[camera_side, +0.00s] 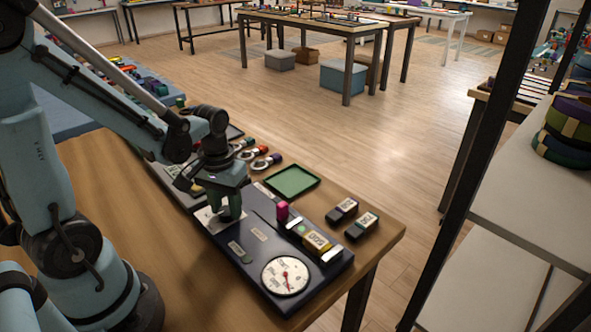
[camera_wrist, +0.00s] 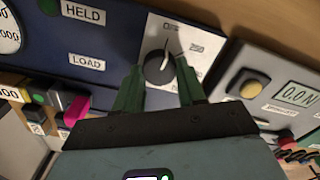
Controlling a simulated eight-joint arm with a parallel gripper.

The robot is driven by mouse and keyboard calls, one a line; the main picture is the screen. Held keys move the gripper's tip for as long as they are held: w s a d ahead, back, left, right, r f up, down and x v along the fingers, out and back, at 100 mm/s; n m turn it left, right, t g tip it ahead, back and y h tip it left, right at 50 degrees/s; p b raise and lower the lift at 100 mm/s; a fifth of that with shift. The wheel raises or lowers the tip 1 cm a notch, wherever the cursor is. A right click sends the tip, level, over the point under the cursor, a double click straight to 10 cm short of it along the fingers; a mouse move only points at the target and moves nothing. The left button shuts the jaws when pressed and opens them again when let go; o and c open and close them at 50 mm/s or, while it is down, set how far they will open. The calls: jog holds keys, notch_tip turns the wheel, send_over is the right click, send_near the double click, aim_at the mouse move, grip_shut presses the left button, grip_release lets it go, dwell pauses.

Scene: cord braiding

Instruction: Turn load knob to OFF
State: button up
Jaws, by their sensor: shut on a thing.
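The load knob (camera_wrist: 158,66) is round and black with a light pointer mark, on a white scale plate (camera_wrist: 188,30) in the wrist view. The pointer leans upward toward the small label at the top of the scale; I cannot read its exact setting. A LOAD label (camera_wrist: 87,61) sits to its left on the dark blue panel (camera_wrist: 112,28). My gripper (camera_wrist: 158,75) has its green fingers on either side of the knob and is shut on it. In the side view my gripper (camera_side: 231,208) reaches down to the panel (camera_side: 245,262) and hides the knob.
A round dial (camera_side: 286,276) is at the panel's near end. A green tray (camera_side: 292,181) and two dark blocks (camera_side: 352,219) lie to the right. A grey unit with a yellow button (camera_wrist: 250,86) adjoins the panel.

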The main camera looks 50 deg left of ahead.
aim_at(226, 210)
jog(key=shift+n, duration=0.6)
jog(key=o, duration=1.1)
jog(key=shift+c, duration=0.2)
notch_tip(226, 210, up, 12)
jog(key=shift+r, duration=0.1)
dwell(0.4)
